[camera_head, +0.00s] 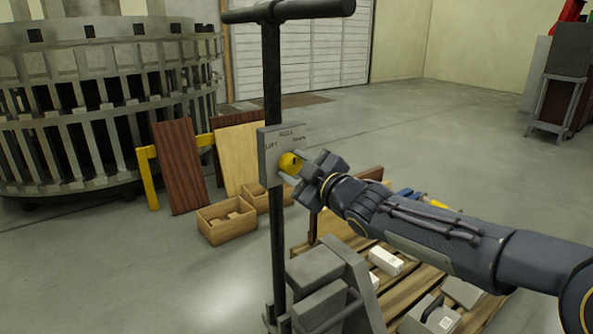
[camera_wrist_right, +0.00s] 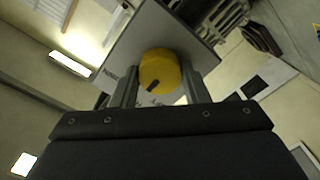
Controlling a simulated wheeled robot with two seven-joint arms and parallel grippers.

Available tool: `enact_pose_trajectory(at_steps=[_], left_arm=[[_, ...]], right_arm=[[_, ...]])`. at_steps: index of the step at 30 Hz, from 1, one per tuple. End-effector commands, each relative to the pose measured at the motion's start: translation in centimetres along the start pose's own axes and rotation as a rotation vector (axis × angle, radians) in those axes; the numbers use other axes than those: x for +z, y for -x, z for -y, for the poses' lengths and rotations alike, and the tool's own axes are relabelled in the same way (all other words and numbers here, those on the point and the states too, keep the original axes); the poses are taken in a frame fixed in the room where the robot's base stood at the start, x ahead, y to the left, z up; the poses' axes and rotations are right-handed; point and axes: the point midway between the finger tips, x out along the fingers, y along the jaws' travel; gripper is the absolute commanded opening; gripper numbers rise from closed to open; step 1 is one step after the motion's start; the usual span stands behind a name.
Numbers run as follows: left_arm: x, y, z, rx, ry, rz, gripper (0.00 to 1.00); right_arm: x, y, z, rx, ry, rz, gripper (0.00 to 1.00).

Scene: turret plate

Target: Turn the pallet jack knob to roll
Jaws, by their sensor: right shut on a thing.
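The yellow round knob (camera_head: 289,162) sits on a grey plate (camera_head: 268,150) fixed to the upright post of the pallet jack (camera_head: 274,230). My right gripper (camera_head: 299,169) reaches in from the right and is shut on the knob. In the right wrist view the knob (camera_wrist_right: 159,70) lies between the two fingers, with a dark pointer mark low on its face. The knob's exact setting is hard to tell. My left gripper is not in view.
The jack's crossbar handle (camera_head: 290,10) tops the post. A wooden pallet (camera_head: 400,290) with boxes and tools lies below my right arm. Boards (camera_head: 180,165) and open wooden boxes (camera_head: 227,220) stand to the left, before a large round ribbed structure (camera_head: 100,110). Open floor lies behind.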

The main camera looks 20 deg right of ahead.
Motion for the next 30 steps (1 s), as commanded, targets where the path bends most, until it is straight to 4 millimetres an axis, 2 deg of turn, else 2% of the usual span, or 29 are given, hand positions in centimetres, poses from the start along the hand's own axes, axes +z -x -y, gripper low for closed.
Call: enact_pose_trajectory(at_steps=[14,15,19,20,30], left_arm=[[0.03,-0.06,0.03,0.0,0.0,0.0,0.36],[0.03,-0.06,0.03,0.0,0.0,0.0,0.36],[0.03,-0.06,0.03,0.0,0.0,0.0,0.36],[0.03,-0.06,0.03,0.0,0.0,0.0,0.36],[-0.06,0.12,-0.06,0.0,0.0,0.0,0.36]], right_arm=[[0.04,0.0,0.03,-0.001,0.015,0.002,0.18],[0.04,0.0,0.03,-0.001,0.015,0.002,0.44],[0.03,0.0,0.02,-0.001,0.014,0.002,0.61],[0.03,0.0,0.02,-0.001,0.014,0.002,0.63],[-0.07,0.54,-0.11,0.001,0.014,0.001,0.63]])
